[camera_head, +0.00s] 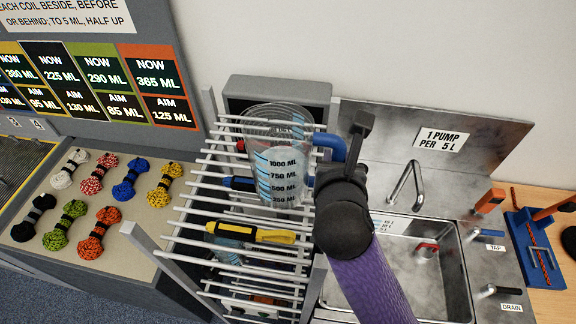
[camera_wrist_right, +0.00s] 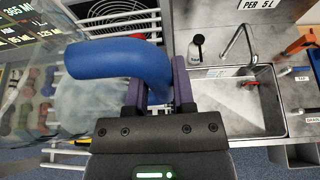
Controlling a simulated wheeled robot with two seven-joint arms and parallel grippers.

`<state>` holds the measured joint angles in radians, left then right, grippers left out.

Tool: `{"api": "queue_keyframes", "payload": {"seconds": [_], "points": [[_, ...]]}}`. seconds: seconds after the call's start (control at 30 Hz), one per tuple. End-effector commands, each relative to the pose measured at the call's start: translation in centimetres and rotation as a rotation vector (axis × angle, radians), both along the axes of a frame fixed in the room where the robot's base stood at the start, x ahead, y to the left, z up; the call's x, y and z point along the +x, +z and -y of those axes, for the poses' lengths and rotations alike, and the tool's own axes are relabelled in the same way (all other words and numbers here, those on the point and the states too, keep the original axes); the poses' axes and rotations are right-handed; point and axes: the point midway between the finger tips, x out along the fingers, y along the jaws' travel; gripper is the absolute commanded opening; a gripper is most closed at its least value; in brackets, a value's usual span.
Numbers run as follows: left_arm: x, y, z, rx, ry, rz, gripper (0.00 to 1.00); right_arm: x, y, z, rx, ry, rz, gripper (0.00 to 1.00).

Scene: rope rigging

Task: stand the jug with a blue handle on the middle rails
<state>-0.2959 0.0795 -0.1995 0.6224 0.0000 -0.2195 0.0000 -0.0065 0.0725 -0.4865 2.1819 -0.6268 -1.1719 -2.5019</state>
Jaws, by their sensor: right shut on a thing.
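In the right wrist view the blue handle (camera_wrist_right: 118,62) curves to the gripper fingers (camera_wrist_right: 165,90), and the clear body (camera_wrist_right: 75,105) is at the left. The jug and my arm hide part of the rails. My left gripper is not in view.
A yellow-and-black-handled item (camera_head: 250,234) lies among the rails, with a blue item (camera_head: 240,183) behind the jug. A metal sink (camera_head: 390,265) with a tap (camera_head: 405,185) is at right. Several coloured rope coils (camera_head: 98,232) lie on the left counter. A grey box (camera_head: 278,90) stands behind.

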Motion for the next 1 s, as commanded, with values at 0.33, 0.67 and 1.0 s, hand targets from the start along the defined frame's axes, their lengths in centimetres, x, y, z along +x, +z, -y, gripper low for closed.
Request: {"api": "queue_keyframes", "payload": {"seconds": [0.33,0.67,1.0], "points": [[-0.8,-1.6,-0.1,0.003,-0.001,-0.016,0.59,0.0,-6.5,0.0,0.001,0.0,-0.001,0.0],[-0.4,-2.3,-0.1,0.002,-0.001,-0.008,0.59,0.0,-9.9,0.0,0.001,0.001,0.001,0.0],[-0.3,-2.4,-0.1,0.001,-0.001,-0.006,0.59,-0.1,-10.1,0.0,-0.001,0.0,-0.001,0.59]]}}
